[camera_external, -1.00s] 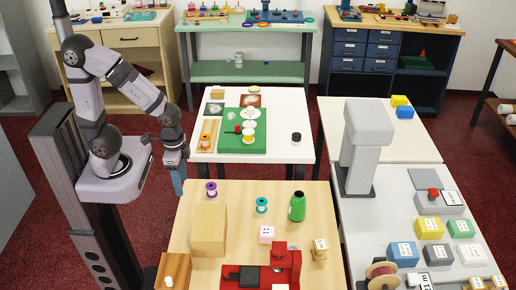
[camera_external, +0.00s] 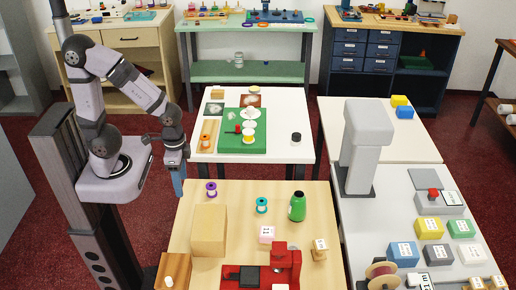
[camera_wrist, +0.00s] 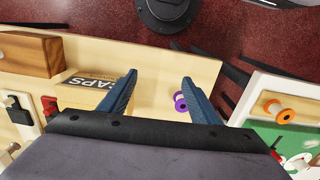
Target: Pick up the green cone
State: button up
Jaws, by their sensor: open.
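The green cone (camera_external: 297,207) is a tapered green thing with a dark top, upright on the wooden table toward its right rear. I do not make it out in the wrist view. My gripper (camera_external: 178,183) hangs at the left rear edge of that table, well to the left of the cone, with a purple spool and a teal spool between them. In the wrist view my gripper (camera_wrist: 158,79) shows two blue fingers spread apart with nothing between them.
A white table (camera_external: 280,97) with a green mat (camera_external: 230,150) stands behind. A grey column (camera_external: 364,145) rises to the right.

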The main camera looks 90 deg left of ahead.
jog(key=w+d+n+h, duration=0.1)
jog(key=w+n+h, duration=0.1)
jog(key=w+n, duration=0.1)
jog(key=w+d+n+h+b, duration=0.1)
jog(key=w+d+n+h, duration=0.1)
jog(key=w+n, duration=0.2)
jog(key=w+d+n+g+h, duration=0.1)
jog(key=w+d+n+h, duration=0.1)
jog(key=w+n, duration=0.1)
jog(key=shift+w+d+f+n, duration=0.2)
jog(key=shift+f+n, duration=0.1)
jog(key=shift+n, duration=0.2)
notch_tip(320, 180, up, 6)
jog(key=f+n+t+h+b, duration=0.1)
jog(key=n+t+h+b, duration=0.7)
jog(key=n+t, duration=0.7)
send_over(297, 193)
jog(key=s+a, duration=0.1)
jog(key=s, duration=0.1)
jog(key=g+y, duration=0.1)
jog(key=shift+n, duration=0.4)
jog(key=f, duration=0.5)
jog(key=w+d+f, duration=0.1)
jog(key=f, duration=0.1)
jog(key=shift+f+p, duration=0.2)
jog(key=shift+p, duration=0.15)
jog(key=shift+w+d, duration=0.25)
jog(key=shift+w, duration=0.1)
